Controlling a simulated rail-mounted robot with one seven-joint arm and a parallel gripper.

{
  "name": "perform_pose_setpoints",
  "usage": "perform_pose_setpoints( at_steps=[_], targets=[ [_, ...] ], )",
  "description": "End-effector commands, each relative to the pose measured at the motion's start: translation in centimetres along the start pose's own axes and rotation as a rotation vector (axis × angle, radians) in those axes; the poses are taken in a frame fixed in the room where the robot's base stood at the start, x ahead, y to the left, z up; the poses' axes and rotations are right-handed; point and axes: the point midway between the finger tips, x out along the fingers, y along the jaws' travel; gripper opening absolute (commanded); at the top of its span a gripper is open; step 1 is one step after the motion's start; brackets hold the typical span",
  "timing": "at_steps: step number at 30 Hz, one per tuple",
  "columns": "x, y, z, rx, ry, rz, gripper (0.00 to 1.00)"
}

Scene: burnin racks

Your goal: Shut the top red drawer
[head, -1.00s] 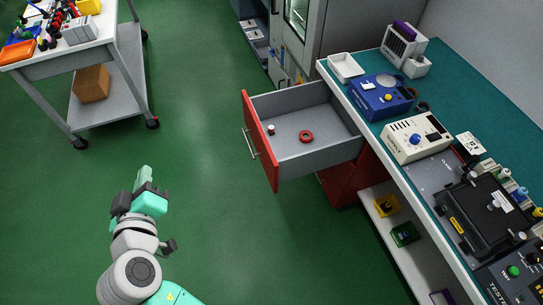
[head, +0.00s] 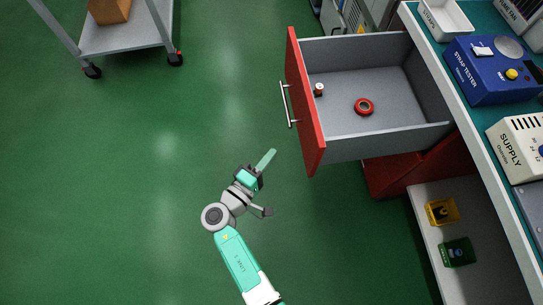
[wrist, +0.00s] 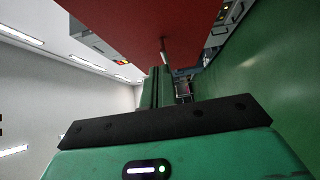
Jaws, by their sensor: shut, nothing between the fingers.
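The top red drawer (head: 306,105) stands pulled well out from under the bench, its red front facing left with a silver bar handle (head: 288,104). Inside its grey tray lie a red ring (head: 364,107) and a small white and dark piece (head: 319,90). My gripper (head: 270,158) is shut and empty, in front of and below-left of the drawer front in the head view, apart from it. In the wrist view the red drawer front (wrist: 135,30) fills the top, beyond the shut fingers (wrist: 157,88).
The bench holds a white tray (head: 446,18), a blue strap tester (head: 492,70) and a supply box (head: 520,145). A lower shelf holds a yellow item (head: 442,212) and a green item (head: 457,252). A grey cart (head: 128,38) stands upper left. The green floor between is clear.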

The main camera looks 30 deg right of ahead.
Motion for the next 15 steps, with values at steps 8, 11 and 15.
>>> perform_pose_setpoints(
  at_steps=[8, 11, 15],
  targets=[
    [6.2, -0.4, 0.1, 0.001, -0.004, 0.000, 0.00],
    [7.5, -0.3, 1.2, 0.000, -0.003, -0.001, 0.00],
    [8.6, -0.2, 2.4, 0.001, -0.001, -0.001, 0.00]
  ],
)
